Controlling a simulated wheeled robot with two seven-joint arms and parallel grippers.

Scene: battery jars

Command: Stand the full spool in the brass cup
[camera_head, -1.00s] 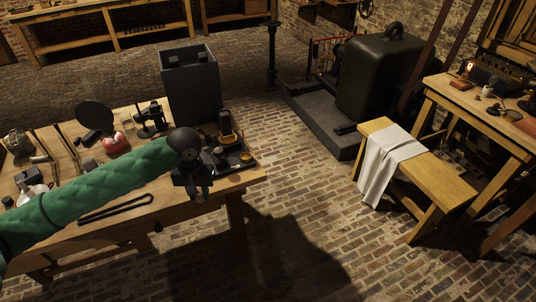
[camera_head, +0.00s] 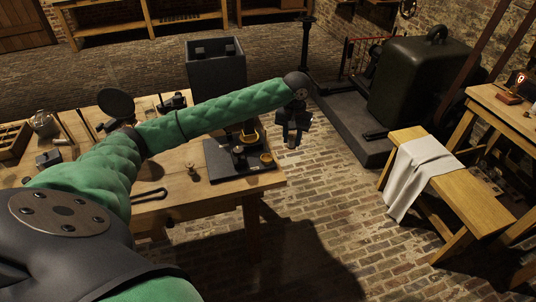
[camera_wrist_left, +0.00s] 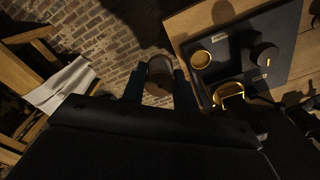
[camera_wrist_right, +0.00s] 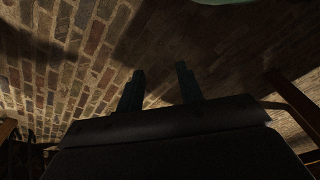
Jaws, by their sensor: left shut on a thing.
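A brown spool (camera_wrist_left: 160,75) is between the fingers of my left gripper (camera_wrist_left: 158,82), which is shut on it. In the head view my left gripper (camera_head: 293,138) hangs just past the table's right end, over the brick floor. The brass cup (camera_head: 266,158) sits on a dark tray (camera_head: 226,171) near that end, left of and below the gripper; it also shows in the left wrist view (camera_wrist_left: 200,59), apart from the spool. A small pale spool-like piece (camera_head: 191,169) stands on the table left of the tray. My right gripper (camera_wrist_right: 160,84) is open and empty.
The tray also holds a dark round piece (camera_head: 239,153) and a brass-trimmed holder (camera_head: 249,137); the holder is close to my left gripper in the wrist view. A tall grey bin (camera_head: 216,70) stands behind. A bench with a white cloth (camera_head: 416,170) is at right.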

